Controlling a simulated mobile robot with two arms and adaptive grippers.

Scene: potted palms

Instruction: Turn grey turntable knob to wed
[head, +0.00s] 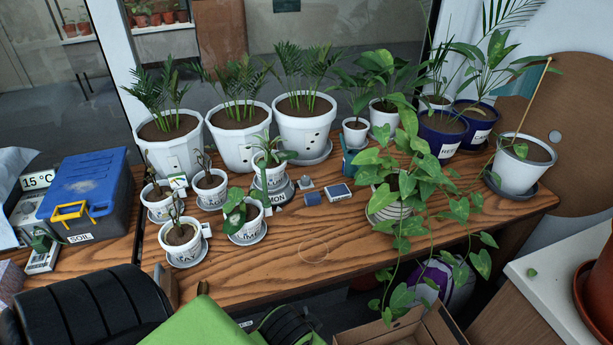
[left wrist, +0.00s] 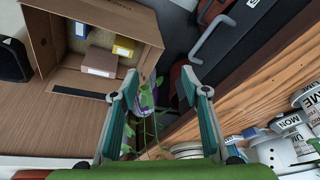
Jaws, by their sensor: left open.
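In the head view the grey turntable (head: 271,194) is a round base on the wooden table, with a white potted plant (head: 272,172) standing on it. Its front label reads MON. The left wrist view shows a MON label (left wrist: 292,122) at the right edge, partly cut off; I cannot make out a separate knob there. My left gripper (left wrist: 160,84) is open and empty, its teal fingers apart, over the area in front of the table's edge, well away from the turntable. It is not visible in the head view. My right gripper is in neither view.
Small white pots (head: 182,246) crowd the turntable's left and front. An open cardboard box (left wrist: 93,60) stands below. The table's front middle is clear.

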